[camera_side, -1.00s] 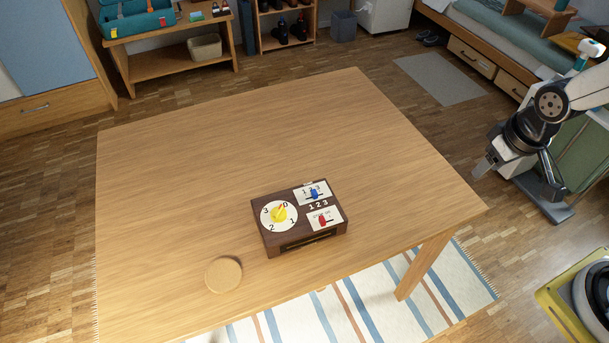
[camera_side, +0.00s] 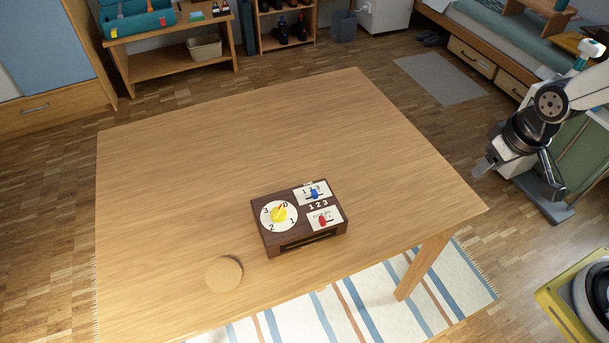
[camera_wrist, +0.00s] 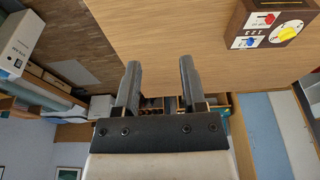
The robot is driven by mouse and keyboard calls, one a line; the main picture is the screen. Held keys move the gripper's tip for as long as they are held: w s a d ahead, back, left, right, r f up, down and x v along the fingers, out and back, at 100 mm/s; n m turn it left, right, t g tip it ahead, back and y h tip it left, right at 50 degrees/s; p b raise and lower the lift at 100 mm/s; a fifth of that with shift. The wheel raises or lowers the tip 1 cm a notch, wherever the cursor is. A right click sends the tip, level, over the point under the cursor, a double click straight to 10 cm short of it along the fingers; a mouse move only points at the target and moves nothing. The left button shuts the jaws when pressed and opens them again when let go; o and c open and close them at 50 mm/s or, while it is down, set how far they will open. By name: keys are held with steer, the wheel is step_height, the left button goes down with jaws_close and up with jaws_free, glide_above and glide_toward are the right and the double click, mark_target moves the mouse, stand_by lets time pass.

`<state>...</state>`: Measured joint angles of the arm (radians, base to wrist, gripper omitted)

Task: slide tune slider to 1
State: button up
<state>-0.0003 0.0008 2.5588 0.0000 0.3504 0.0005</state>
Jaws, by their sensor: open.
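A dark wooden box (camera_side: 284,244) sits on the table toward its front. Its top has a white dial with a yellow knob (camera_side: 279,214) on the left. On the right are two white panels, a blue slider (camera_side: 314,194) at the back and a red slider (camera_side: 322,220) in front. The blue slider is near the middle of its numbered panel. In the wrist view the box appears upside down at the upper right, with the blue slider (camera_wrist: 250,42) and red slider (camera_wrist: 269,18). My gripper (camera_wrist: 158,68) is open and empty, off the table's right side, well apart from the box.
The wooden table (camera_side: 200,170) is mostly clear. A round cork coaster (camera_side: 223,273) lies left of the box near the front. A bed (camera_side: 490,40) stands at the back right, and a yellow-edged item (camera_side: 562,310) is at the lower right.

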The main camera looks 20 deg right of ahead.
steer(key=w, duration=0.1)
steer(key=g, duration=0.3)
glide_above(315, 191)
step_height(315, 191, down, 12)
steer(key=shift+s+d, duration=0.1)
steer(key=shift+d, duration=0.05)
steer(key=shift+a+f, duration=0.2)
steer(key=shift+a, duration=0.05)
steer(key=shift+f, duration=3.9)
